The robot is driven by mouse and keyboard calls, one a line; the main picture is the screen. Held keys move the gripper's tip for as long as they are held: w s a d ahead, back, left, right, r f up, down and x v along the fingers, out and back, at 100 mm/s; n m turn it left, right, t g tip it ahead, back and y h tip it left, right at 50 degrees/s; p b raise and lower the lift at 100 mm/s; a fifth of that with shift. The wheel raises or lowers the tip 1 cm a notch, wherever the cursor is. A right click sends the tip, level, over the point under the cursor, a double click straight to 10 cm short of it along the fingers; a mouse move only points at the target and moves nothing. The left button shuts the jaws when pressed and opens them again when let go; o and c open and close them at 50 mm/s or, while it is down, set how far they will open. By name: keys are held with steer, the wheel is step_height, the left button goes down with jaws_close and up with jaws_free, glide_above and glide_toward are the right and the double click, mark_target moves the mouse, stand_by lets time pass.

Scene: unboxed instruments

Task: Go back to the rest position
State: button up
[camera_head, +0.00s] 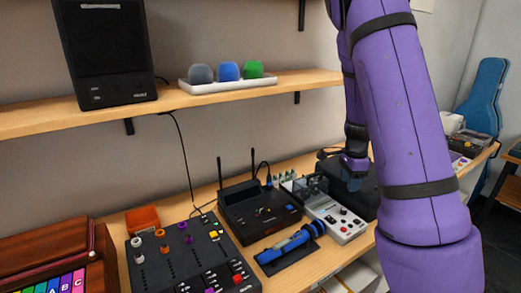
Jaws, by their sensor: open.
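My purple arm comes down across the right of the head view, with black bands around it. My gripper (338,157) is small and dark at its far end, partly hidden behind the arm, over the back right of the wooden desk (320,265). It is open, and I see nothing held in it. A black box-shaped device (345,178) stands just below it; whether they touch cannot be told.
A wooden shelf (40,122) carries a black speaker (105,55) and a white tray (230,86) with foam covers. On the desk are a mixer (165,270), an antenna receiver (250,212) and a blue cylinder (290,243). A blue instrument case (483,95) stands far right.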

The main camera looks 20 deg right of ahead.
steer(key=s+a+r+n+t+y, duration=0.1)
steer(key=s+a+r+n, duration=0.2)
steer(key=a+r+n, duration=0.35)
steer(key=s+a+r+n+t+y, duration=0.1)
steer(key=s+a+r+n+t, duration=0.2)
steer(key=a+r, duration=0.55)
steer(key=s+a+r+n+h, duration=0.1)
steer(key=s+a+r+n, duration=0.3)
steer(key=s+n, duration=0.2)
steer(key=s+a+r+n+t+h, duration=0.1)
steer(key=s+a+r+n, duration=0.4)
steer(key=s, duration=0.4)
steer(key=shift+r+n, duration=0.25)
steer(key=shift+n, duration=0.3)
